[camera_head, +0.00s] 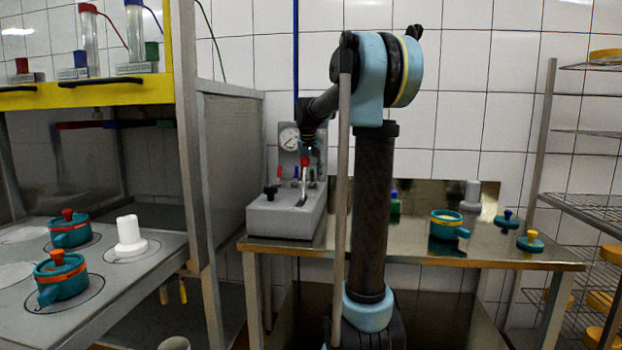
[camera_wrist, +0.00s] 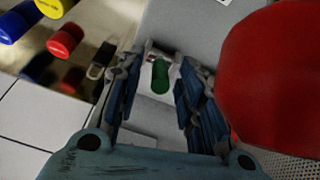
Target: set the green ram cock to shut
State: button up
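The green ram cock (camera_wrist: 160,75) shows in the wrist view as a small green handle on the grey unit, in the gap between my fingertips. My gripper (camera_wrist: 158,66) is open, with dark blue fingers on either side of the green handle in the picture. I cannot tell whether they touch it. In the head view my gripper (camera_head: 304,148) hangs over the grey unit (camera_head: 286,215), which carries a dial gauge (camera_head: 289,138). The handle's position is hard to read from this angle.
A large red ball knob (camera_wrist: 275,75) fills the right of the wrist view, close to my gripper. Red (camera_wrist: 65,40) and blue (camera_wrist: 18,22) cylinders lie at upper left. In the head view, a teal pot (camera_head: 447,225) stands on the steel table (camera_head: 400,248).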

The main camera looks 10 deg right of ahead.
jog(key=shift+w+d+f, duration=0.1)
jog(key=shift+w+f, duration=0.05)
jog(key=shift+f, duration=0.4)
grip_shut()
